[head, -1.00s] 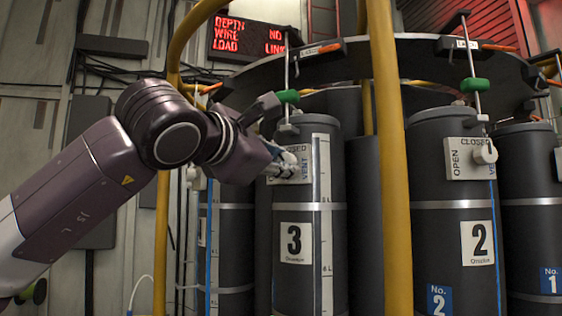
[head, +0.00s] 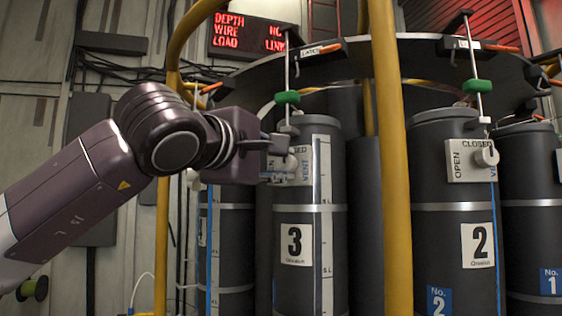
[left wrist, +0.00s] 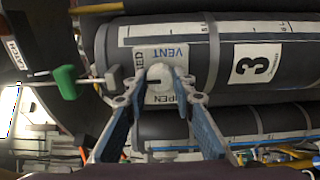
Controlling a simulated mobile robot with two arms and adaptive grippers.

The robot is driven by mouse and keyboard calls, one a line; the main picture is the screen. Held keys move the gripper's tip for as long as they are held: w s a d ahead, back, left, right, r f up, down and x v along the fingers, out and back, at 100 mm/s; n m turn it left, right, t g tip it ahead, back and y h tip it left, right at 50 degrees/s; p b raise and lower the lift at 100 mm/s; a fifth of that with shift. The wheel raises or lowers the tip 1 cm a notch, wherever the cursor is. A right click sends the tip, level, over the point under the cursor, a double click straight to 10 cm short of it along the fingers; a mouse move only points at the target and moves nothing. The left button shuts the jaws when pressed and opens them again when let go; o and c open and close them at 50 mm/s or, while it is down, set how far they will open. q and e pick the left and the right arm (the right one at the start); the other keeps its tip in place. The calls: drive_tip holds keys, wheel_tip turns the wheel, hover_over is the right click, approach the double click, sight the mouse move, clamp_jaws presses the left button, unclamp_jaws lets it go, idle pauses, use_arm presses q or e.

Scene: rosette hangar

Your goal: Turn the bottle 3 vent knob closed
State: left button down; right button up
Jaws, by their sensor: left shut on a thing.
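Bottle 3 (head: 293,225) is a dark grey cylinder with a white "3" label; it also shows lying sideways in the left wrist view (left wrist: 222,70). Its vent knob (left wrist: 158,73) is white and round, on a white plate (left wrist: 150,52) with the words CLOSED, VENT and OPEN. My left gripper (left wrist: 162,84) has one finger on each side of the knob and is shut on it. In the head view the left gripper (head: 284,163) covers part of the plate, so the knob's exact pointing is hard to read. My right gripper is not in view.
A yellow post (head: 390,180) rises between the bottles. A green piece (head: 287,97) on a thin rod sits above bottle 3. A dark ring (head: 350,58) runs overhead.

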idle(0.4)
use_arm(q)
drive_tip(key=c, duration=1.6)
unclamp_jaws()
drive_tip(key=v, duration=1.2)
drive_tip(key=shift+d, duration=0.1)
